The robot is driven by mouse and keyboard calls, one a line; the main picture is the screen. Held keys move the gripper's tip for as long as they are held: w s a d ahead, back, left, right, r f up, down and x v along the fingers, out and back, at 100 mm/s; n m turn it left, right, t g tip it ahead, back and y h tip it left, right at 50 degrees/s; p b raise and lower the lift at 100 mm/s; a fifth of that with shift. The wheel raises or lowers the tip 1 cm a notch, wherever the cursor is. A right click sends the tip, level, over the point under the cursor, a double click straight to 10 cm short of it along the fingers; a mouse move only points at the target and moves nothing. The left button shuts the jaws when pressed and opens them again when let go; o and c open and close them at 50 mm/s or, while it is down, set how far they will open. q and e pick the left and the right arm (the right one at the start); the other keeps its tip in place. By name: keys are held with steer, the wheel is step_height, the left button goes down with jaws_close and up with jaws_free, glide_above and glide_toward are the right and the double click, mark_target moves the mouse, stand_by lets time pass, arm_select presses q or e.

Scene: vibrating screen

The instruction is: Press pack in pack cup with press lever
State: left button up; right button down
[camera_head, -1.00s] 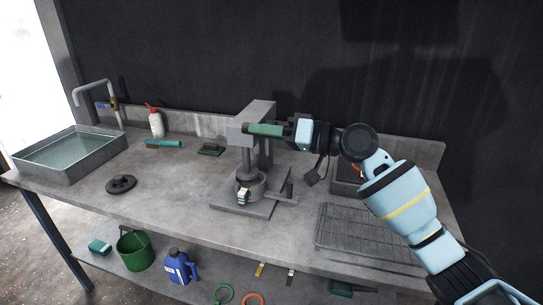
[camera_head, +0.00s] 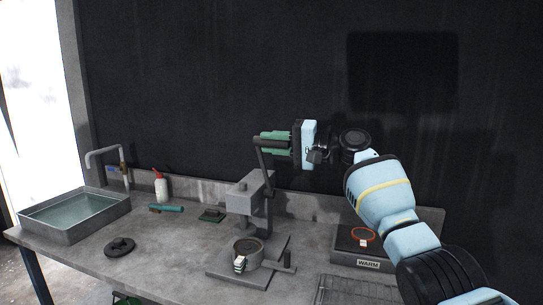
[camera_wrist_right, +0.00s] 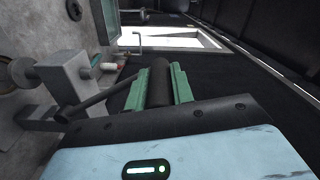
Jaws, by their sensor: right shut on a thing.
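The press (camera_head: 250,196) stands on the bench with its lever (camera_head: 263,172) raised almost upright. My right gripper (camera_head: 274,142), with green finger pads, is shut on the dark lever handle, which also shows between the pads in the right wrist view (camera_wrist_right: 160,82). The pack cup (camera_head: 247,256) sits on the press base below the press head, with a small white tag on its front. Dark material shows inside the cup; I cannot tell whether it is the pack. My left gripper is not in view.
A sink basin (camera_head: 75,215) with a tap is at the left. A black disc (camera_head: 120,247), a white bottle (camera_head: 160,187) and a green-handled brush (camera_head: 166,209) lie or stand nearby. A warmer box (camera_head: 366,255) and a wire rack (camera_head: 350,290) are at the right.

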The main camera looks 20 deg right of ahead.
steer(key=shift+w+d+r+m, duration=0.4)
steer(key=shift+w+d+r, duration=0.05)
steer(key=shift+w+r, duration=0.1)
steer(key=shift+d+r, duration=0.1)
steer(key=shift+r, duration=0.1)
steer(key=c, duration=1.2)
jaws_free()
steer(key=shift+w+f, duration=0.1)
steer(key=shift+f, duration=0.15)
